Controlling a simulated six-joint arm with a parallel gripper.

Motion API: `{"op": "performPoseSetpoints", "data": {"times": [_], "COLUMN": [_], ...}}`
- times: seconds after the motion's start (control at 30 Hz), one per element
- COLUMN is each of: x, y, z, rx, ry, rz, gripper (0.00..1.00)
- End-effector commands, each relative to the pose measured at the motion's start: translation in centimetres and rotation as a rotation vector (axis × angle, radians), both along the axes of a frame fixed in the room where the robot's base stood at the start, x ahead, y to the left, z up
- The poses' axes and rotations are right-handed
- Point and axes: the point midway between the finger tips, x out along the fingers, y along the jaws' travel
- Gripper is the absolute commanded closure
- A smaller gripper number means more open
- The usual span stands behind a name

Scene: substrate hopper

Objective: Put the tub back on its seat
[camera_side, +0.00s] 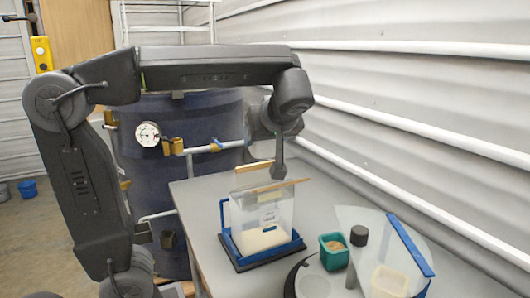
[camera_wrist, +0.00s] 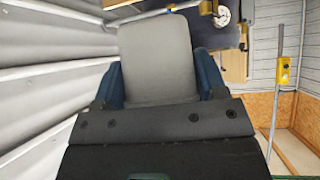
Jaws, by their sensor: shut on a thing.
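A clear tub (camera_side: 262,214) with pale granules in its bottom stands upright in the side view. It is at the blue-framed seat (camera_side: 298,243) on the grey table. Whether it rests fully down in the frame is too small to tell. Two wooden strips run along the top of the tub. My gripper (camera_side: 279,176) points down at the tub's top, between these strips, and is shut on the tub there. The fingertips are small and their exact contact is hard to see. The wrist view shows mostly dark and grey parts, and the tub cannot be made out there.
To the right of the seat are a green pot (camera_side: 334,254) with tan contents, a dark knob (camera_side: 358,236), and a clear panel with a blue edge (camera_side: 409,246). A dark blue barrel (camera_side: 190,115) stands behind the table. The table's (camera_side: 200,200) left part is bare.

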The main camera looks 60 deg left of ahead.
Motion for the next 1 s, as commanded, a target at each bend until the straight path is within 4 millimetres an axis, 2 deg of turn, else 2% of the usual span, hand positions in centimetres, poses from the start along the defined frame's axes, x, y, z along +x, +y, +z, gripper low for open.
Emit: {"op": "performPoseSetpoints", "data": {"times": [0.4, 0.7, 0.73, 1.0], "x": [3.6, 4.3, 4.4, 4.3], "y": [-9.4, -15.8, -16.2, -15.7], "z": [-0.1, -0.2, -0.3, -6.8], "rx": [0.0, -0.001, 0.001, 0.003], "ry": [0.003, 0.002, 0.003, 0.01], "rz": [-0.222, -0.353, -0.363, -0.353], "gripper": [0.54, 0.54, 0.54, 0.54]}}
